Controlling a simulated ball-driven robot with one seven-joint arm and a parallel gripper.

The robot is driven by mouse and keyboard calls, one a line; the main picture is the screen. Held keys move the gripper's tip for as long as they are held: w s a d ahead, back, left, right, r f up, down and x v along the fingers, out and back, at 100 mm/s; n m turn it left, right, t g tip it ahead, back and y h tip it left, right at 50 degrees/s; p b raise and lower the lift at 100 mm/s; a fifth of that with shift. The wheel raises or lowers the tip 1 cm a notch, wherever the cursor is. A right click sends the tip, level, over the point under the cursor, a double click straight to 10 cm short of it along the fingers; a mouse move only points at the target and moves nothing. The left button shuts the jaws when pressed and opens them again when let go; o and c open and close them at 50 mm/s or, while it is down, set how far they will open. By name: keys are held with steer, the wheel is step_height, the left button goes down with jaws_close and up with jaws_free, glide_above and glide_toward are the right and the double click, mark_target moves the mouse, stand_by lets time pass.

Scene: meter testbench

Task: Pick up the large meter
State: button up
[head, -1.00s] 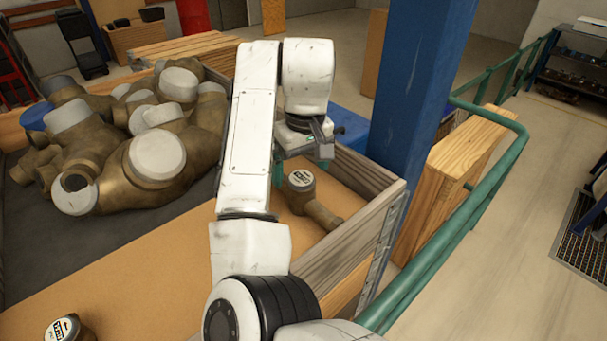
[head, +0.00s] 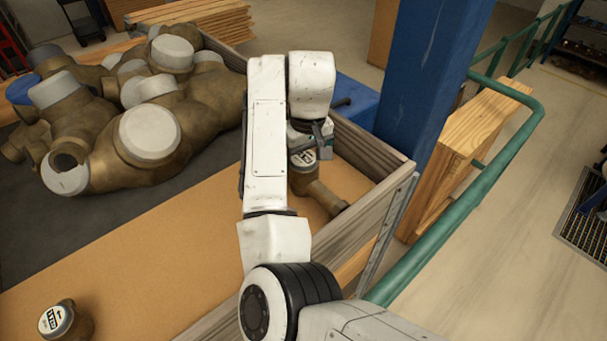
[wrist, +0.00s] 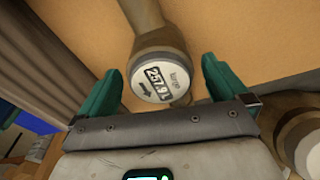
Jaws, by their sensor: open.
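A brass meter (head: 318,190) with a round white dial lies in the right corner of the wooden-walled bin. In the wrist view the same meter (wrist: 161,72) shows a dial with a number and an arrow; the small word on it looks like "large". My gripper (wrist: 162,62) is open, its green fingers on either side of the meter's dial end, with visible gaps. In the head view my gripper (head: 310,148) is just above the dial and partly hides it. A second brass meter (head: 68,322) with a white dial stands at the front left.
Large brass pipe bodies with grey caps (head: 150,135) are heaped at the left. The bin's wooden side wall (head: 365,225) runs close beside the meter. A blue post (head: 428,90) and a green rail (head: 470,235) stand outside it. The tan board (head: 160,250) is mostly clear.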

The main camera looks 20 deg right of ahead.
steer(key=shift+w+f, duration=0.1)
steer(key=shift+f, duration=0.9)
jaws_close()
steer(key=shift+w+r, duration=0.1)
steer(key=shift+r, duration=0.1)
